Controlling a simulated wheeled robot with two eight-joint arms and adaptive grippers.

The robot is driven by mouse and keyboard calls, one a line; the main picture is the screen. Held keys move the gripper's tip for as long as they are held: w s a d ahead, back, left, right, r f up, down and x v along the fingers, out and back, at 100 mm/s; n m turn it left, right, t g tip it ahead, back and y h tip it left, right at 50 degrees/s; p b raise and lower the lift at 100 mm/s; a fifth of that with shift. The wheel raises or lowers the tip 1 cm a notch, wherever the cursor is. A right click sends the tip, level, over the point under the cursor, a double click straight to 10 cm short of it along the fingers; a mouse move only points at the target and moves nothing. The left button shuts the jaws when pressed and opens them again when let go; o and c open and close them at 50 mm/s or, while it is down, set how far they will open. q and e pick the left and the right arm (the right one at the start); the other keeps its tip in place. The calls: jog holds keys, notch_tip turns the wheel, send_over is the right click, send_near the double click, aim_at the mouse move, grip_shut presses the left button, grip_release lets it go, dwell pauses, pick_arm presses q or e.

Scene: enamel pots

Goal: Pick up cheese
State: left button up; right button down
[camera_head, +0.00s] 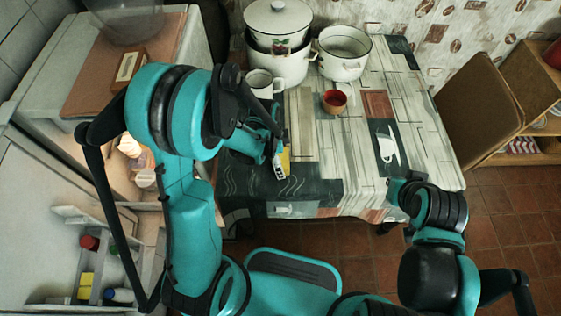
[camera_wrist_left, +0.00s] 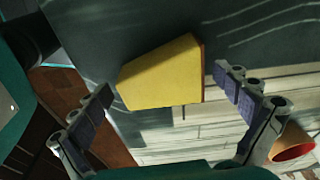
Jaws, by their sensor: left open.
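The cheese is a yellow wedge-like block (camera_wrist_left: 160,75) lying on the dark part of the patterned tablecloth in the left wrist view. In the head view only a small yellow part of the cheese (camera_head: 286,158) shows beside my left gripper (camera_head: 279,168). In the left wrist view my left gripper (camera_wrist_left: 163,84) is open, with one finger on each side of the cheese. Gaps show between the fingers and the cheese, and nothing is held. My right arm shows at the right of the head view, but I cannot make out its gripper.
On the table (camera_head: 425,135) are a lidded white pot (camera_head: 279,60), an open white pot (camera_head: 344,55), a white mug (camera_head: 260,84) and a red cup (camera_head: 335,101). The red cup also shows in the left wrist view (camera_wrist_left: 290,142). A chair (camera_head: 478,105) stands to the right.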

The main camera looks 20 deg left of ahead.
pick_arm(q)
jog(key=shift+r, duration=0.1)
jog(key=c, duration=1.4)
jog(key=shift+o, duration=0.2)
